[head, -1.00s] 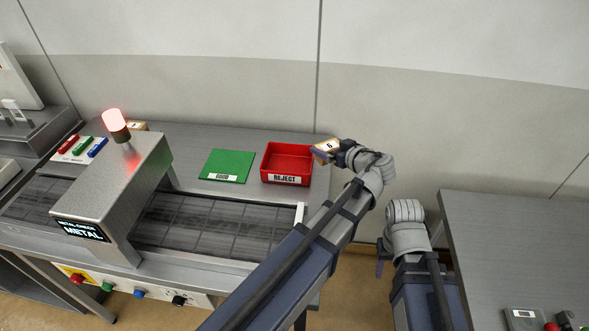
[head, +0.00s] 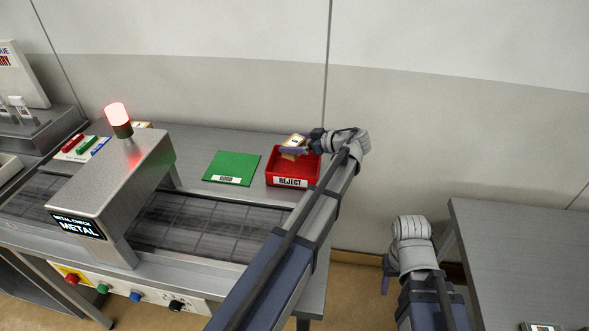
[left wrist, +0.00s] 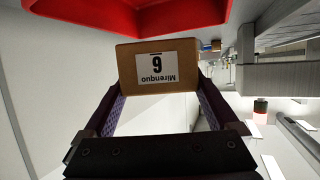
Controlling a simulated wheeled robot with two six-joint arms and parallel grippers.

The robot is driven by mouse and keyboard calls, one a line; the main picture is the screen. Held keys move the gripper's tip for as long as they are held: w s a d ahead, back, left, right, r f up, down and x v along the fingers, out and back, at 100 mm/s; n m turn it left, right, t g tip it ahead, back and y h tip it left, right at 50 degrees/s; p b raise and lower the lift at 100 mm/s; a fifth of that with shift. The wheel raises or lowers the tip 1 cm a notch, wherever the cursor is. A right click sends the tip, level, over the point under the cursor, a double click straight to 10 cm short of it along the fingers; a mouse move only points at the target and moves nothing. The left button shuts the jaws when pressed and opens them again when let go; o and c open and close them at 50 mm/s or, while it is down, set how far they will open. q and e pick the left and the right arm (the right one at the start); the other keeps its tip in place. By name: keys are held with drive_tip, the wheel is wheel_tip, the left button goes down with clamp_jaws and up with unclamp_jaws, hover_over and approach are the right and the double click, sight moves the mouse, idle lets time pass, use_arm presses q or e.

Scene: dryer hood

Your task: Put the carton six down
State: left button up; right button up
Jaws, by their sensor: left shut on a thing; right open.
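The carton six (head: 293,143) is a small tan box with a white label; the left wrist view shows the label (left wrist: 157,67) reading 6 and "Mirenquo", upside down. My left gripper (head: 293,150) is shut on it, one finger on each side, and holds it over the back part of the red REJECT tray (head: 290,182). In the left wrist view the red tray (left wrist: 140,12) shows beyond the carton. I cannot tell the exact height of the carton above the tray floor. My right gripper (head: 387,272) hangs low, open, in the gap between the two tables.
A green GOOD mat (head: 231,166) lies left of the tray. The conveyor (head: 210,225) runs in front, with the metal detector hood (head: 110,185) showing METAL under a lit red lamp (head: 117,113). A grey table (head: 515,245) stands right.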

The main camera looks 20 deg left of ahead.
use_arm(q)
wheel_tip(320, 180, down, 4)
drive_tip(key=b, duration=0.3)
drive_tip(key=shift+f, duration=0.25)
drive_tip(key=shift+f+b, duration=0.1)
drive_tip(key=shift+b, duration=0.2)
wheel_tip(320, 180, down, 3)
drive_tip(key=b, duration=0.3)
drive_tip(key=shift+f, duration=0.2)
drive_tip(key=shift+f+b, duration=0.2)
drive_tip(key=shift+b, duration=0.25)
drive_tip(key=o, duration=1.2)
drive_tip(key=shift+o, duration=0.2)
drive_tip(key=shift+r, duration=0.15)
